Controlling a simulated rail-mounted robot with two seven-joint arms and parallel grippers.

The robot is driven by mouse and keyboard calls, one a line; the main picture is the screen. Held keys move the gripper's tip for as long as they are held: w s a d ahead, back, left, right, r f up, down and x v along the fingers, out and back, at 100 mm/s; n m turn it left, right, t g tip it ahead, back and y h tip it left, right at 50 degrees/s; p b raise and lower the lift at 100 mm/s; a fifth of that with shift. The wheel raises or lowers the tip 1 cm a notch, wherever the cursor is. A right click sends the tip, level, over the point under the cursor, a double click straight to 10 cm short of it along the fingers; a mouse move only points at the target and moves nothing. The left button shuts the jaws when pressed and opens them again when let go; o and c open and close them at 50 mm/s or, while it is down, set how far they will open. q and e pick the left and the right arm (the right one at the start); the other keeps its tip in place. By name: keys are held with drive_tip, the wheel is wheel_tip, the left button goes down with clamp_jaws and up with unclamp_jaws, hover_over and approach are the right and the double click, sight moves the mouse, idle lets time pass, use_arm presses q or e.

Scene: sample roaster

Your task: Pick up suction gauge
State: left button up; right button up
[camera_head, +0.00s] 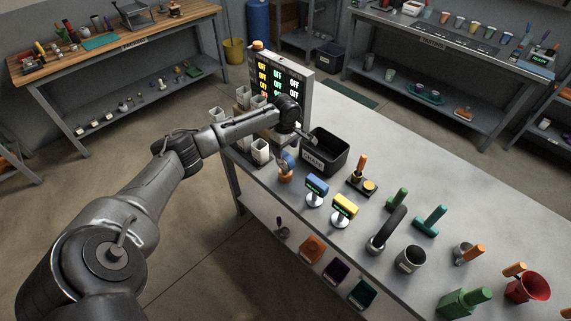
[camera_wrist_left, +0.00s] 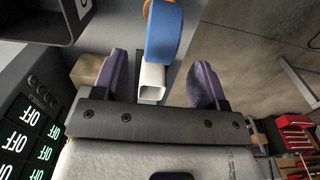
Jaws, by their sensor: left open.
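A round blue piece with an orange-brown part (camera_head: 287,166), probably the suction gauge, stands near the left edge of the grey table; I cannot read its face. In the left wrist view the blue piece (camera_wrist_left: 165,35) shows beyond and between the fingers, with a bit of orange at its top. My left gripper (camera_head: 296,147) is open, above and just behind the blue piece, pointing down. In the left wrist view its purple fingers (camera_wrist_left: 160,82) are spread with nothing held. My right gripper is not in view.
A white square cup (camera_head: 261,151) stands left of the blue piece, a black bin (camera_head: 325,152) right of it. A control panel (camera_head: 279,75) with OFF displays rises behind. Blue (camera_head: 317,187) and yellow (camera_head: 345,206) display units stand in front.

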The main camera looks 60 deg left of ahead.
sight(285, 155)
use_arm(q)
drive_tip(key=shift+d+f+b, duration=0.1)
drive_tip(key=shift+f+b, duration=0.5)
drive_tip(key=shift+f, duration=2.6)
drive_tip(key=c, duration=1.1)
